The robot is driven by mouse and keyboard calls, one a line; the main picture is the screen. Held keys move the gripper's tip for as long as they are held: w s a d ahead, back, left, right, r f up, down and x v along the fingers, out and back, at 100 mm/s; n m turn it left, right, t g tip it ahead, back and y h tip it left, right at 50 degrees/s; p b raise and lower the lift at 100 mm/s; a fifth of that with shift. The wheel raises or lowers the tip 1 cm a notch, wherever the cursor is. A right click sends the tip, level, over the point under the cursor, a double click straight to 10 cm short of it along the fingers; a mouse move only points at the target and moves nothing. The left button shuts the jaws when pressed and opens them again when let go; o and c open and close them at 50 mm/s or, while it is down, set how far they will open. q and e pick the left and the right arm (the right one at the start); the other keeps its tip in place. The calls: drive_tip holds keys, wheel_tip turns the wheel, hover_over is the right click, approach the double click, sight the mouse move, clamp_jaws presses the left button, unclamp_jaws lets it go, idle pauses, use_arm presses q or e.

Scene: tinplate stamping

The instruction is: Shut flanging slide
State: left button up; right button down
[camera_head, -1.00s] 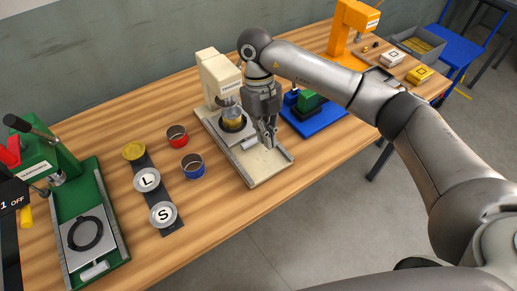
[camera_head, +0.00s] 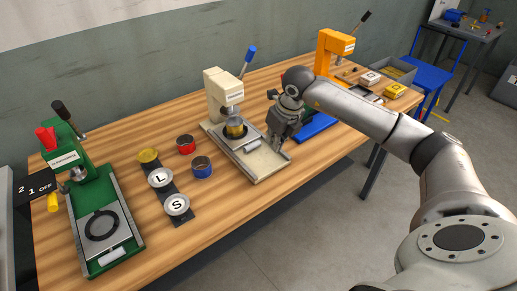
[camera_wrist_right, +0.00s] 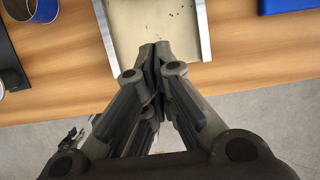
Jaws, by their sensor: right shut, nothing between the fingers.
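The cream machine (camera_head: 221,92) stands mid-table, which I take to be the flanging one; its label is too small to read. Its grey slide plate (camera_head: 223,138) lies on the cream base (camera_head: 262,170), under the head, with a small pale handle at its front. My right gripper (camera_head: 277,149) is shut and empty, over the front end of the base. In the right wrist view its fingertips (camera_wrist_right: 155,48) point into the channel between the base's side rails (camera_wrist_right: 205,30). The slide is outside that view. My left gripper is out of view.
A green machine (camera_head: 98,225) stands at left. Red (camera_head: 186,145) and blue (camera_head: 202,166) cans and a strip with L and S discs (camera_head: 177,204) lie left of the cream base. A blue machine base (camera_head: 318,126) is close behind my right gripper. An orange machine (camera_head: 334,46) stands farther right.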

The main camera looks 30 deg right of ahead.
drive_tip(key=p+x, duration=0.1)
drive_tip(key=x, duration=0.4)
drive_tip(key=shift+a+f, duration=0.15)
drive_tip(key=shift+f, duration=0.2)
drive_tip(key=w, duration=0.1)
drive_tip(key=w+f+p, duration=0.1)
drive_tip(key=shift+w+a, duration=0.15)
drive_tip(key=shift+w, duration=0.15)
drive_tip(key=shift+w+f, duration=0.25)
drive_tip(key=shift+w, duration=0.55)
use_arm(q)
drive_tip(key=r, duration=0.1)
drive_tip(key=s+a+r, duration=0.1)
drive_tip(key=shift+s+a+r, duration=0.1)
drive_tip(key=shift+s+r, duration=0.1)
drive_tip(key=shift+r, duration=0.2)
